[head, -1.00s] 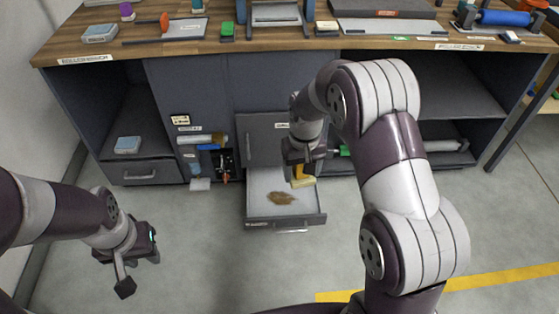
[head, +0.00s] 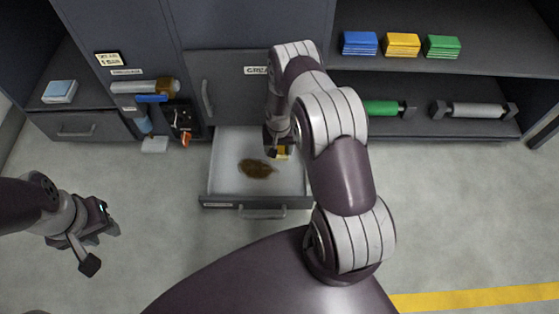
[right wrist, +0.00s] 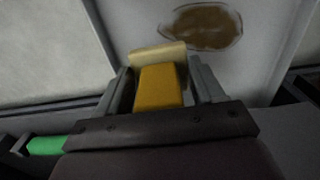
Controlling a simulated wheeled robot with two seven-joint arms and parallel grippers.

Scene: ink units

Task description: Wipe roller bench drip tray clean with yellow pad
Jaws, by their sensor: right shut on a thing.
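The drip tray (head: 228,182) is a pulled-out pale drawer low in the bench, with a brown stain (head: 257,169) on its floor. The stain also shows in the right wrist view (right wrist: 201,26). My right gripper (head: 277,143) is over the tray's right part, shut on the yellow pad (head: 283,153). In the right wrist view the pad (right wrist: 159,86) sits between the fingers, its paler end pointing toward the stain and apart from it in the picture. I cannot tell whether the pad touches the tray floor. My left gripper (head: 93,245) hangs over the floor at the left; its jaw state is unclear.
Blue (head: 359,43), yellow (head: 402,45) and green (head: 442,47) stacks lie on the right shelf. A green roller (head: 382,108) and a grey roller (head: 474,110) lie below. Tools hang left of the tray. The floor in front is clear, with a yellow line (head: 480,298).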

